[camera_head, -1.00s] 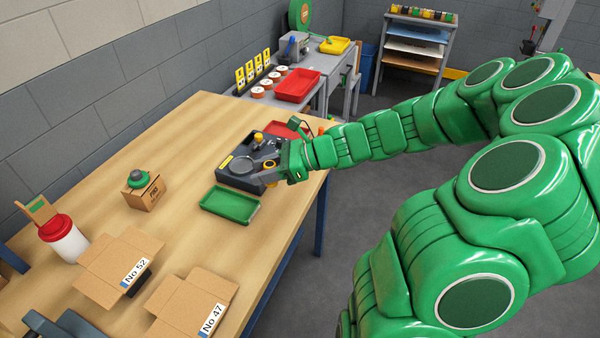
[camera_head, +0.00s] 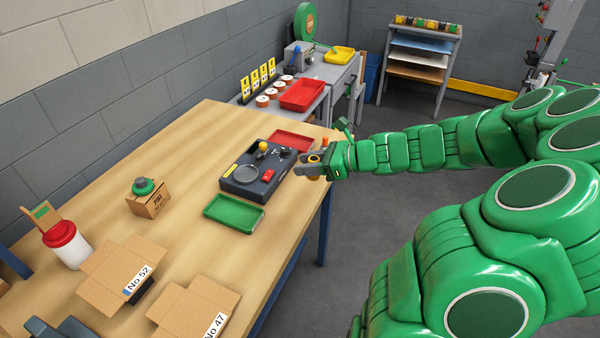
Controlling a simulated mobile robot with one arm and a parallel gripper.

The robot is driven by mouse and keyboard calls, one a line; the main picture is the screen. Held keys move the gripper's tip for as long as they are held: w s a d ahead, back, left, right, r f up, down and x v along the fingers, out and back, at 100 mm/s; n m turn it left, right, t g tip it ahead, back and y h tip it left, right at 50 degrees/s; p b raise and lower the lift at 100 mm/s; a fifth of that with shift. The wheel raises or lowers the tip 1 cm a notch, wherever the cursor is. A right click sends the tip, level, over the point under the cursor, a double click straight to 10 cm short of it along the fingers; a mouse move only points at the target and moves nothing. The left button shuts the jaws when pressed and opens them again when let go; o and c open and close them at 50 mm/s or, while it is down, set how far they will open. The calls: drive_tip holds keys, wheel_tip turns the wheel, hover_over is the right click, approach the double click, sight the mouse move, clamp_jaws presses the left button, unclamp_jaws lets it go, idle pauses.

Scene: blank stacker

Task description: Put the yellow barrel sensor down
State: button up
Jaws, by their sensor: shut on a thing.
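My gripper (camera_head: 307,167) is at the right edge of the wooden table, just right of the dark console, with its jaws shut. A small yellow-orange piece, which looks like the yellow barrel sensor (camera_head: 313,178), shows at the underside of the jaws. The jaws hide most of it, so its tilt is unclear. The dark console (camera_head: 240,190) has a round grey plate, a red block, a yellow label and a yellow ball-topped knob (camera_head: 263,146). A green tray (camera_head: 234,213) lies in front of it and a red tray (camera_head: 291,141) behind it.
Two open cardboard boxes, No 52 (camera_head: 115,268) and No 47 (camera_head: 190,308), stand at the near end. A small carton (camera_head: 150,203) and a white tub with red lid (camera_head: 66,245) are at left. The table middle is clear.

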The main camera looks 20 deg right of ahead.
drive_tip(key=w+f, duration=0.2)
drive_tip(key=w, duration=0.1)
drive_tip(key=w+d+f, duration=0.1)
drive_tip(key=w+f, duration=0.1)
drive_tip(key=w, duration=0.1)
drive_tip(key=w+f, duration=0.3)
drive_tip(key=shift+w+d, duration=0.1)
drive_tip(key=shift+d, duration=0.05)
drive_tip(key=shift+w+d+f, duration=0.2)
drive_tip(key=shift+w+f, duration=0.55)
drive_tip(key=shift+f, duration=1.55)
drive_tip(key=shift+f, duration=0.1)
drive_tip(key=o, duration=1.1)
drive_tip(key=shift+c, duration=0.2)
